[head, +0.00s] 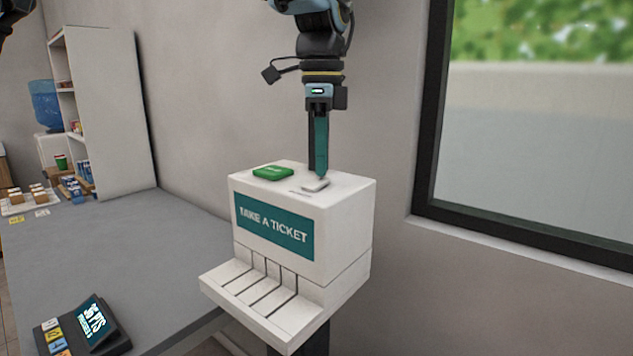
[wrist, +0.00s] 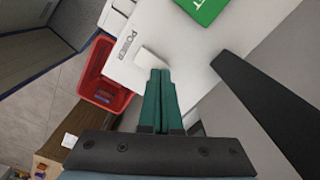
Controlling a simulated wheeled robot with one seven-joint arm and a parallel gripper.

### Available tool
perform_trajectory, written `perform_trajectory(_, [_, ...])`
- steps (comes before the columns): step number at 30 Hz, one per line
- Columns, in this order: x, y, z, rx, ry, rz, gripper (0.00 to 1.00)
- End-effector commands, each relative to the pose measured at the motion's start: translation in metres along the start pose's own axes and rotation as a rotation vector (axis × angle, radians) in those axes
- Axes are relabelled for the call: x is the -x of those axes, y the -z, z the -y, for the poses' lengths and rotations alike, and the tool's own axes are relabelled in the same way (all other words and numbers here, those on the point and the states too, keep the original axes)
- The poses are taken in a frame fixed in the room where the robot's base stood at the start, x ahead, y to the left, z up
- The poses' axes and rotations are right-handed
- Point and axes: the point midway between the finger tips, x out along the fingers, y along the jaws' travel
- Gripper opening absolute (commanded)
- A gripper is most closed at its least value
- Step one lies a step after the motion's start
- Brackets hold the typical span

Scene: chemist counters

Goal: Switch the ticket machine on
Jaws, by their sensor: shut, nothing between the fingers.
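The white ticket machine (head: 345,235) stands at the right end of the counter, with a teal "TAKE A TICKET" sign on its front. On its top are a green block (head: 273,172) at the left and a small white rocker switch (head: 315,185) at the right. In the wrist view the switch (wrist: 150,60) sits beside the word "POWER", and the green block (wrist: 203,8) is farther up. My gripper (head: 319,174) points straight down, shut and empty, with its fingertips at the switch. The fingertips (wrist: 160,72) seem to touch or nearly touch it; I cannot tell which.
A white shelf (head: 105,110) and a water cooler (head: 45,105) stand behind. A dark-framed window (head: 430,150) is at the right. A red basket (wrist: 100,90) shows in the wrist view.

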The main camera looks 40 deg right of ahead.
Motion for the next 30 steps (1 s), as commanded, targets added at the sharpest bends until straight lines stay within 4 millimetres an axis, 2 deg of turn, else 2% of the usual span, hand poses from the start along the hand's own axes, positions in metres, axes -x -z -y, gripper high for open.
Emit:
perform_trajectory(23, [-0.012, 0.000, 0.000, 0.000, -0.002, 0.001, 0.00])
perform_trajectory(30, [-0.003, 0.000, 0.000, 0.001, -0.002, 0.001, 0.00])
